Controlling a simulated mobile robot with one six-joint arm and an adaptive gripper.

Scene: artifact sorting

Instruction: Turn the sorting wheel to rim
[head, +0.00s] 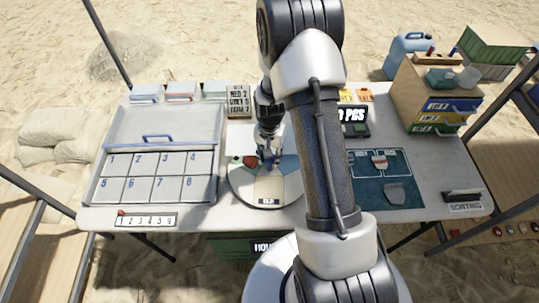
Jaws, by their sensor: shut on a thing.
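The sorting wheel (268,188) is a round disc with coloured sectors on the middle of the white table. A small label sits at its front edge, too small to read surely. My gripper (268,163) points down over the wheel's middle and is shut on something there. What lies between the fingers is too small to make out, but it sits at the wheel. A dark red piece (250,161) shows on the wheel just left of the fingers. My arm hides the wheel's right part.
A tray with numbered cells (128,188) stands left of the wheel. A teal mat (369,190) with sherds lies right. A drawer cabinet (445,95) stands at the back right. A letter board (238,101) is behind the wheel. A numbered strip (147,220) lies front left.

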